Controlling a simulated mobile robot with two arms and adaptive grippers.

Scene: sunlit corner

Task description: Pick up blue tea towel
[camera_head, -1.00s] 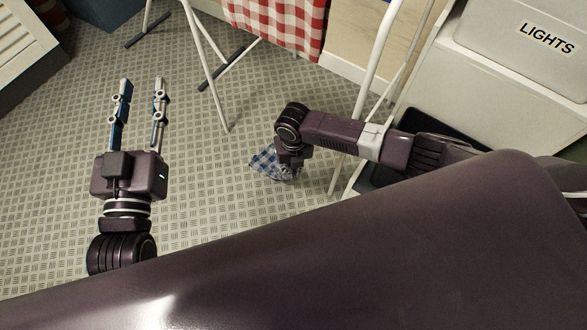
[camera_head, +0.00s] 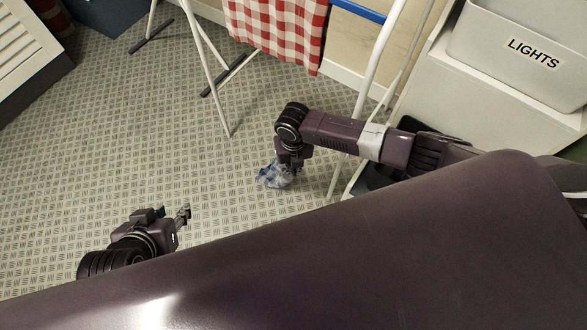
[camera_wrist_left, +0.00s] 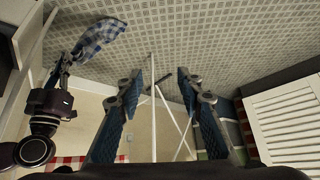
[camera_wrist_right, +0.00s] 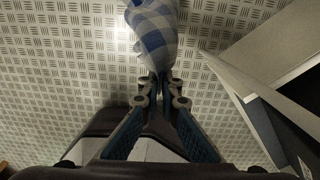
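The blue tea towel (camera_head: 275,175) is blue and white checked. It hangs bunched below my right gripper (camera_head: 290,162) in the head view. In the right wrist view the towel (camera_wrist_right: 153,32) is pinched between the fingertips of my right gripper (camera_wrist_right: 162,76). The left wrist view shows the towel (camera_wrist_left: 98,38) hanging from the right gripper, apart from the left one. My left gripper (camera_head: 184,214) is at the lower left of the head view, away from the towel. Its fingers stand apart and empty in the left wrist view (camera_wrist_left: 160,78).
A drying rack (camera_head: 209,70) with a red checked cloth (camera_head: 280,28) stands at the back. A white bin marked LIGHTS (camera_head: 530,50) is on a white unit at the right. A louvred white panel (camera_head: 22,45) is at the far left. The middle floor is clear.

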